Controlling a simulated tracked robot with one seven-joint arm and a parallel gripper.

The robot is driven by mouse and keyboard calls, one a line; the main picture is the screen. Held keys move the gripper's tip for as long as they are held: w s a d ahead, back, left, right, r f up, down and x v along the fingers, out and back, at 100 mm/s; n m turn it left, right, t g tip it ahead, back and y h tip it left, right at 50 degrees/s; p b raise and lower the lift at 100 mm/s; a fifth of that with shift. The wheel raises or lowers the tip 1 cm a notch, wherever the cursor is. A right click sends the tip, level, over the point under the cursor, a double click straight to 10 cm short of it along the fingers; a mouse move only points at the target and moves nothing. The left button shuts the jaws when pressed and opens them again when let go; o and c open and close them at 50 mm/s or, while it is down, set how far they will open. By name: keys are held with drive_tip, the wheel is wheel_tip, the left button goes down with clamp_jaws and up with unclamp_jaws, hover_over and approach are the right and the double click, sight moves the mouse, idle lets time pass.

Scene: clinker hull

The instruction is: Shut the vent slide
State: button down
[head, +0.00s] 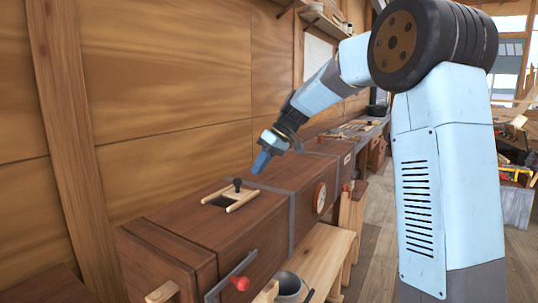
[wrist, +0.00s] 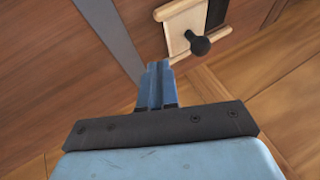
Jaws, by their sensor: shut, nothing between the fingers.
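The vent slide (head: 241,197) is a pale wood panel with a black knob (head: 237,184), set between light rails on top of a long brown wooden box (head: 180,225). A dark opening (head: 217,201) shows beside the panel, so the vent stands at least partly open. In the wrist view the slide (wrist: 182,22), its knob (wrist: 200,44) and the dark opening (wrist: 217,12) show at the top. My gripper (head: 259,165) is shut and empty, above the box and a little right of the knob, apart from it. Its closed fingers (wrist: 157,70) also show in the wrist view.
A grey metal strap (head: 291,215) crosses the box near the slide. A round gauge (head: 320,197) and a red-knobbed lever (head: 240,283) are on its front side. A plank wall (head: 165,80) rises behind. A grey bucket (head: 289,288) stands below. Space above the slide is clear.

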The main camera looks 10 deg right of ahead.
sight(237, 187)
drive_tip(key=shift+s+a+f, duration=0.3)
drive_tip(key=shift+s+a, duration=0.35)
drive_tip(key=shift+a, duration=0.15)
drive_tip(key=shift+s+a+f, duration=0.3)
drive_tip(key=shift+s+a, duration=0.3)
drive_tip(key=shift+a, duration=0.2)
drive_tip(key=s+a, duration=0.4)
drive_tip(key=s, duration=0.1)
drive_tip(key=shift+s+a, duration=0.1)
drive_tip(key=shift+s, duration=0.1)
